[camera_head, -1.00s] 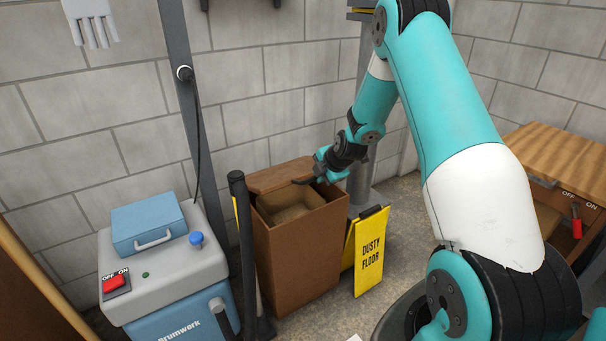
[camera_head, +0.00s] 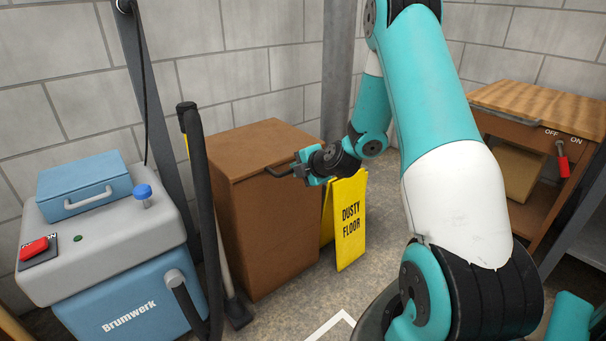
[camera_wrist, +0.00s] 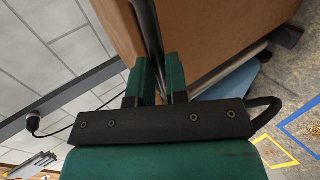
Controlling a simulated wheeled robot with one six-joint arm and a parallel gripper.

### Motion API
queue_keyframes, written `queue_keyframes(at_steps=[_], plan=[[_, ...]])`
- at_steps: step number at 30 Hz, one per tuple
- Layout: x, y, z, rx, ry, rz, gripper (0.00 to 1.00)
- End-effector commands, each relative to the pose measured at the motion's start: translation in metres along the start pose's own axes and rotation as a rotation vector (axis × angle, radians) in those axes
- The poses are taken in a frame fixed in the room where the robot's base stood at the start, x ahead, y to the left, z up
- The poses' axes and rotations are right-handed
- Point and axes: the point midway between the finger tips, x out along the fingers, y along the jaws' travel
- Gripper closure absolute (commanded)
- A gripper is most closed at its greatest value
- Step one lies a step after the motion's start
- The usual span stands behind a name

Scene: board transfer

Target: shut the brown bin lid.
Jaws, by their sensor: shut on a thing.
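The brown bin (camera_head: 262,225) stands against the wall in the head view. Its lid (camera_head: 250,145) lies flat across the top, and no opening shows. A dark bar handle (camera_head: 278,172) sits at the lid's right-hand edge. My gripper (camera_head: 301,169) is at this handle, shut on it. In the wrist view the two green fingers (camera_wrist: 158,82) stand on either side of the dark handle (camera_wrist: 150,35), with the brown bin (camera_wrist: 225,35) close beyond them. Any thin gap under the lid is too small to tell.
A yellow "dusty floor" sign (camera_head: 350,220) stands right of the bin, close under my gripper. A dark hose and pole (camera_head: 203,215) stand at its left, beside a blue-grey machine (camera_head: 110,225). A wooden workbench (camera_head: 540,115) is at the right.

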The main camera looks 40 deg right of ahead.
Motion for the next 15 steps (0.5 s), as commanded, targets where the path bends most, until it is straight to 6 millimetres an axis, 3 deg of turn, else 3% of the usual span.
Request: queue_keyframes(at_steps=[1, 15], plan=[[0.0057, -0.0194, -0.0007, -0.002, 0.001, -0.033, 1.00], [0.0086, -0.0257, -0.0050, -0.001, 0.009, -0.043, 1.00]])
